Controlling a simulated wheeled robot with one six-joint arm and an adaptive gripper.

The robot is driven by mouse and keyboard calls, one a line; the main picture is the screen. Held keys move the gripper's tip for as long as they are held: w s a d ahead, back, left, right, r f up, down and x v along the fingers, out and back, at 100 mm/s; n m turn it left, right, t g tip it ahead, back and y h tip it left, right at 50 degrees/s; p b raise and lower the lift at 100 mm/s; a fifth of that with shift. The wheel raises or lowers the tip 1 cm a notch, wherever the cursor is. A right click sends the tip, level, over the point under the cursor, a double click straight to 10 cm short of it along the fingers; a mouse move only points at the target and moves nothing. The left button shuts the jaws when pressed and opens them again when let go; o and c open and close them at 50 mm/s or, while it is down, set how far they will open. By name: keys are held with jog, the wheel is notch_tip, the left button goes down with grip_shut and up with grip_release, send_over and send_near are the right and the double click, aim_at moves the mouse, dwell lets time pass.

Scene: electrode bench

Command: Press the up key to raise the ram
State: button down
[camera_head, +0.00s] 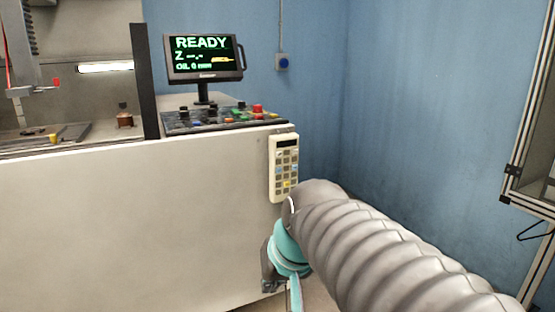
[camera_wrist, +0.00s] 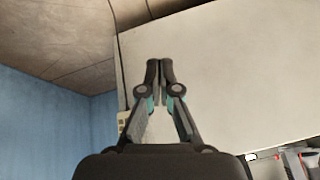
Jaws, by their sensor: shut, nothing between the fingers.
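The keypad pendant (camera_head: 284,165) hangs on the right end of the pale machine front, with a dark display above several rows of small keys. I cannot read which key is the up key. In the wrist view only a strip of the pendant (camera_wrist: 123,122) shows, left of the fingers. My gripper (camera_wrist: 159,66) is shut and empty, its fingertips together in front of the pale panel and apart from the pendant's keys. In the head view it is mostly hidden behind my arm. The ram (camera_head: 20,92), seemingly the tool head with a red handle, is at the far left.
The screen (camera_head: 205,57) reads READY, with Z showing dashes. Below it is a control panel (camera_head: 222,117) with coloured buttons and a red knob. A blue wall stands behind, and a framed cabinet (camera_head: 530,185) is at right.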

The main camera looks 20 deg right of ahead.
aim_at(279, 154)
jog(key=w+d+r+m+t+y+b, duration=0.1)
jog(key=w+d+r+m, duration=0.3)
jog(key=w+d, duration=0.5)
jog(key=w+d+r+m+t+y+b, duration=0.2)
jog(key=w+d, duration=0.8)
jog(key=w, duration=0.6)
notch_tip(279, 154, up, 3)
jog(key=shift+w+f+m+b, duration=0.1)
jog(key=shift+w+m+b, duration=0.1)
jog(key=shift+m+b, duration=0.7)
jog(key=shift+w+a+p, duration=0.15)
jog(key=shift+w+p, duration=1.1)
jog(key=shift+w, duration=0.95)
jog(key=shift+w+a+p, duration=0.1)
jog(key=shift+w+p, duration=1.15)
jog(key=shift+w, duration=0.95)
jog(key=shift+w, duration=0.15)
jog(key=shift+w+p, duration=0.3)
jog(key=shift+p, duration=0.1)
